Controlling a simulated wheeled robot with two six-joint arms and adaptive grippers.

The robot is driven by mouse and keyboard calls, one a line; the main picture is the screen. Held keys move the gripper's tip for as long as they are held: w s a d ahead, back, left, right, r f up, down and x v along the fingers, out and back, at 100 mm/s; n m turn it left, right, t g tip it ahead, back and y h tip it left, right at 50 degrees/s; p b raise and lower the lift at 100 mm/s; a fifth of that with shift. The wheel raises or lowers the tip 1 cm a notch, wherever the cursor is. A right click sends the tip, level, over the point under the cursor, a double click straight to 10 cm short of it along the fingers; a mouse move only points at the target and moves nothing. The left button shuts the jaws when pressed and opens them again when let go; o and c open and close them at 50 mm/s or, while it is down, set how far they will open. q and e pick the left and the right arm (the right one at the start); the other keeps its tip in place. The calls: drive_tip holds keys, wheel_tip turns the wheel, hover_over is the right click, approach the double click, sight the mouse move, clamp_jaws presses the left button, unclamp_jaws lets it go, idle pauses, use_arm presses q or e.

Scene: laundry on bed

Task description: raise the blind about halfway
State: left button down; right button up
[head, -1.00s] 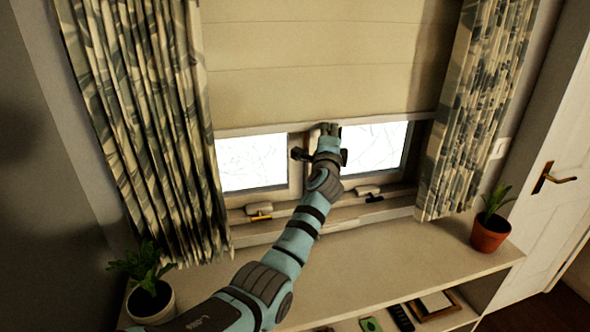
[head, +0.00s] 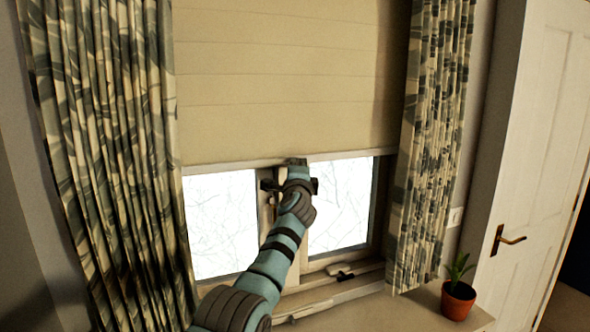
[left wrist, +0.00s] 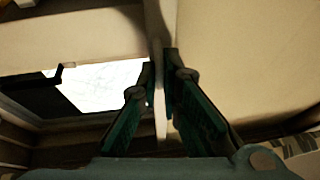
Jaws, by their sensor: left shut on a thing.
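The beige blind (head: 285,90) hangs in front of the window, with bare panes showing below its pale bottom bar (head: 225,165). My left gripper (head: 296,164) is at the middle of that bar, shut on it. In the left wrist view the two fingers of my left gripper (left wrist: 162,75) stand on either side of the bar's edge, with the blind's cloth (left wrist: 240,60) to the right. The fingertips are partly hidden by my wrist in the head view. My right gripper is not in view.
Patterned curtains hang at the left (head: 105,150) and right (head: 432,130) of the window. A potted plant (head: 458,298) stands on the ledge at lower right. A window handle (head: 343,275) sits on the lower frame. A white door (head: 525,130) is at far right.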

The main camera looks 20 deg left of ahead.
use_arm(q)
drive_tip(key=c, duration=1.8)
unclamp_jaws()
drive_tip(key=shift+w+d+f, duration=0.1)
drive_tip(key=shift+w+f, duration=0.1)
drive_tip(key=shift+w, duration=0.05)
drive_tip(key=v, duration=1.2)
drive_tip(key=shift+d, duration=0.1)
